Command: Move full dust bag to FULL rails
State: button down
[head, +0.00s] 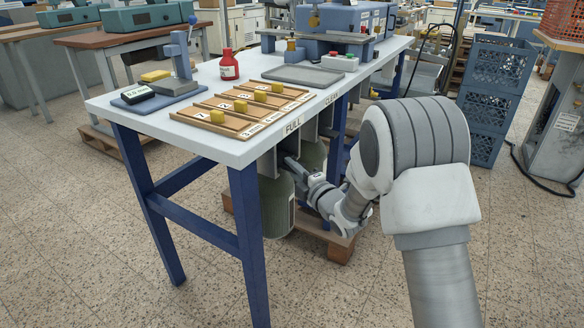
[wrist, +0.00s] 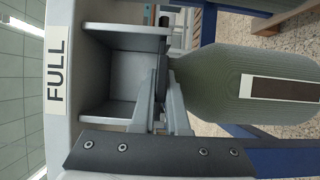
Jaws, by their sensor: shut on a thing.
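The full dust bag (head: 277,207) is grey-green and hangs upright under the front edge of the table, below the FULL sign (head: 293,126). In the wrist view the bag (wrist: 245,85) lies sideways at the right, with a dark strip in a white panel on its side. My gripper (head: 289,164) is shut at the bag's top; its fingers (wrist: 164,100) partly hide the collar. The FULL rails (wrist: 128,115) form a pale grey bay beside the sign (wrist: 57,70), directly above the bag's top. I cannot tell whether the collar rests on the rails.
A second grey-green bag (head: 313,155) hangs behind, near the CLEAN sign (head: 331,99). A blue table leg (head: 247,240) stands left of the held bag. A wooden pallet (head: 341,248) lies on the floor beneath. The floor in front is clear.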

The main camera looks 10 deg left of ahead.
jog(key=c, duration=0.8)
grip_release()
jog(key=shift+c, duration=0.2)
jog(key=p+v, duration=0.2)
jog(key=v, duration=1.5)
jog(key=shift+d+p, duration=0.2)
jog(key=shift+p, duration=0.2)
jog(key=shift+r, duration=0.1)
